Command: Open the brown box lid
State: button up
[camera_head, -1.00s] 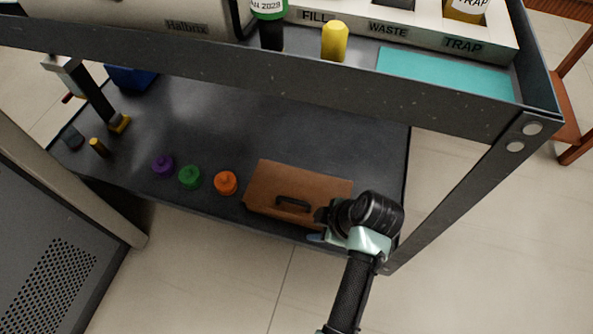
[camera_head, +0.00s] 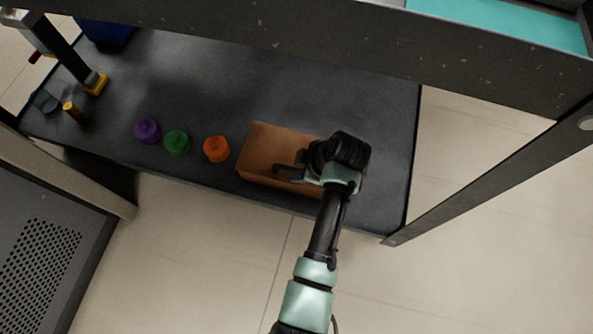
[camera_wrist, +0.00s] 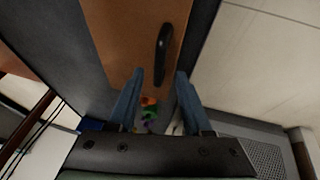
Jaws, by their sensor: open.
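The brown box (camera_head: 262,146) sits on the lower dark shelf, near its front edge. Its lid looks closed, and a dark handle (camera_wrist: 163,52) stands on the lid in the wrist view. My gripper (camera_wrist: 158,80) is open, with a blue finger on each side. In the wrist view the handle's near end shows between the two fingertips, and no grip on it is visible. In the head view my wrist covers the box's right part, so the fingertips and the gap to the handle are not clear.
An orange piece (camera_head: 216,149), a green piece (camera_head: 177,142) and a purple piece (camera_head: 147,131) stand left of the box. The upper shelf's edge (camera_head: 400,60) overhangs behind, and a dark post (camera_head: 480,185) rises at right. The shelf behind the box is clear.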

jog(key=shift+b+x, duration=0.5)
jog(key=shift+x, duration=0.9)
jog(key=shift+c, duration=0.3)
grip_shut()
